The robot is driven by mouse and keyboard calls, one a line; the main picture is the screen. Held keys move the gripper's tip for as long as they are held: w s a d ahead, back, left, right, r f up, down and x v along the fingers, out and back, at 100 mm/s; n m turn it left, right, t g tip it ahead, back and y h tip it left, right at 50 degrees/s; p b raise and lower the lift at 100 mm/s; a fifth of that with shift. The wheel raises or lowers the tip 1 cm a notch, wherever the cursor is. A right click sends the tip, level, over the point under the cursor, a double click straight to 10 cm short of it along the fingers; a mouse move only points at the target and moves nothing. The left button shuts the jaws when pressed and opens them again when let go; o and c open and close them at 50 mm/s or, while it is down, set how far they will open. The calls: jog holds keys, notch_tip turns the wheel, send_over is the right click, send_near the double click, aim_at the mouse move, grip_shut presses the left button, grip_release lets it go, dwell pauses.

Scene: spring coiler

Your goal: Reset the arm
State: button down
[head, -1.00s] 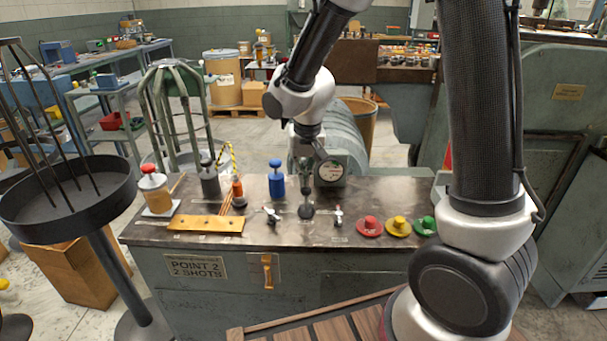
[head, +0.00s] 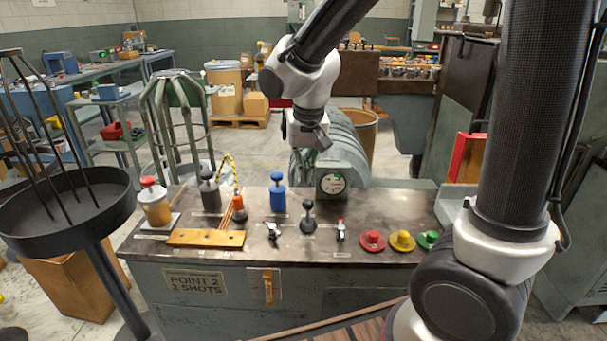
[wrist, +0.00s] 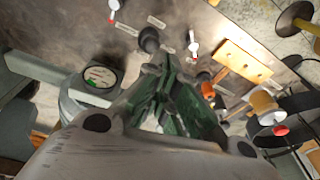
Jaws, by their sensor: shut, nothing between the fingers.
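My gripper (head: 310,150) is shut and empty, raised above the back of the bench, left of the round gauge (head: 333,183). In the wrist view its fingers (wrist: 163,66) come together near the black-knobbed lever (wrist: 149,38). In the head view that lever (head: 308,212) stands upright on the bench, apart from the gripper. My arm reaches in from the upper right, bent at the elbow.
The bench top (head: 300,245) holds a blue plunger (head: 278,195), small toggles, and red (head: 373,241), yellow (head: 403,241) and green (head: 428,239) buttons. A wooden strip (head: 206,238) lies at the left. A dark round tray with rods (head: 60,215) stands at far left.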

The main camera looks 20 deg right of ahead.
jog(key=shift+s+a+r, duration=0.15)
jog(key=shift+s+r, duration=0.35)
jog(key=shift+s, duration=0.1)
jog(key=s+d+r, duration=0.3)
jog(key=s+d, duration=0.2)
jog(key=d, duration=0.1)
jog(key=s+d+r+n+t, duration=0.1)
jog(key=s+d+r, duration=0.2)
jog(key=s+d, duration=0.3)
jog(key=s+d+r+t, duration=0.1)
jog(key=s+d+r, duration=0.1)
jog(key=s+d, duration=0.4)
jog(key=shift+d+r, duration=0.15)
jog(key=shift+r, duration=0.25)
